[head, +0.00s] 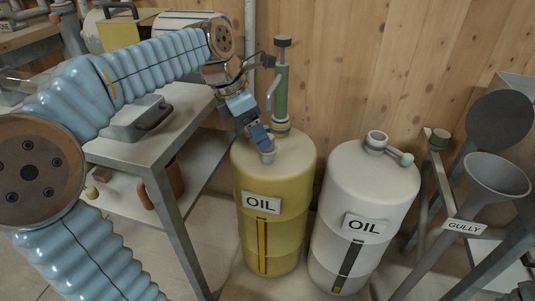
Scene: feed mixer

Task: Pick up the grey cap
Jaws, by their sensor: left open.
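A yellow drum (247,174) labelled OIL stands on the floor in the middle. A small light-grey round piece (267,154) sits on its top, which looks like the grey cap; I cannot tell it clearly from the neck below. My left gripper (261,138) reaches down to it from above left, fingertips right at it. The gripper is open; whether the fingers touch the piece is not clear. My right gripper is not in view.
A green hand pump (282,92) rises from the yellow drum just behind the gripper. A white OIL drum (371,187) with a neck (376,143) stands to the right. A grey funnel (495,176) marked GULLY is further right. A metal table (150,150) is at left.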

